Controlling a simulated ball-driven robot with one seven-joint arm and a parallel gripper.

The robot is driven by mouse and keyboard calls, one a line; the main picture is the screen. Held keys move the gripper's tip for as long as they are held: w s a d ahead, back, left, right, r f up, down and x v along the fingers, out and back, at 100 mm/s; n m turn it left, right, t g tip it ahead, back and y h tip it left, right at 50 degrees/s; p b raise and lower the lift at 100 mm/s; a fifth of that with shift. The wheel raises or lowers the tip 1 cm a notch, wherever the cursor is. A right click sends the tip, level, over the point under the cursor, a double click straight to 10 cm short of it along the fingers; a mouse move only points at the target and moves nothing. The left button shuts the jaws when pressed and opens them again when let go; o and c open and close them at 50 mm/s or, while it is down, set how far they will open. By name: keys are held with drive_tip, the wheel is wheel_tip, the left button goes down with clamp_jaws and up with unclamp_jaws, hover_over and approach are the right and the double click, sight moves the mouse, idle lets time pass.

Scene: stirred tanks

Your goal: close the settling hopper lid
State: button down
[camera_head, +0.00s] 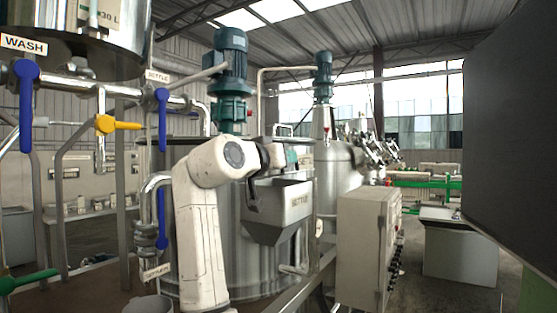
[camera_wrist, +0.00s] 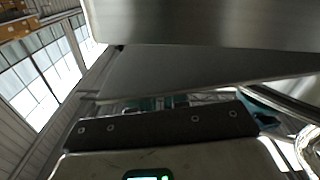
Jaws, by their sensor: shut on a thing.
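The grey settling hopper (camera_head: 283,212), labelled SETTLE, is fixed to the side of the large steel tank in the head view. My gripper (camera_head: 292,157) is at the hopper's top, partly hidden by my wrist. It is shut, with the lid as the likely thing held; the grip itself is hidden. The lid is hard to make out in the head view. In the wrist view, a brushed metal plate (camera_wrist: 200,22) and a darker grey face (camera_wrist: 190,70) fill the space before my gripper (camera_wrist: 200,100). I cannot tell which is lid and which is hopper.
A grey control box (camera_head: 366,245) stands right of the hopper, close to the tank. Pipes with blue handles (camera_head: 161,120) and a yellow valve (camera_head: 118,124) run at the left. A large dark panel (camera_head: 510,150) fills the right side.

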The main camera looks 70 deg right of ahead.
drive_tip(key=shift+s+f+b, duration=0.2)
drive_tip(key=shift+f+b, duration=0.1)
drive_tip(key=shift+f, duration=0.35)
drive_tip(key=shift+s+a+f+m+b, duration=0.1)
drive_tip(key=shift+s+f+m+b, duration=0.2)
drive_tip(key=shift+m, duration=0.4)
drive_tip(key=c, duration=1.2)
unclamp_jaws()
drive_tip(key=b+v, duration=0.1)
drive_tip(key=v, duration=1)
drive_tip(key=shift+w+f, duration=0.1)
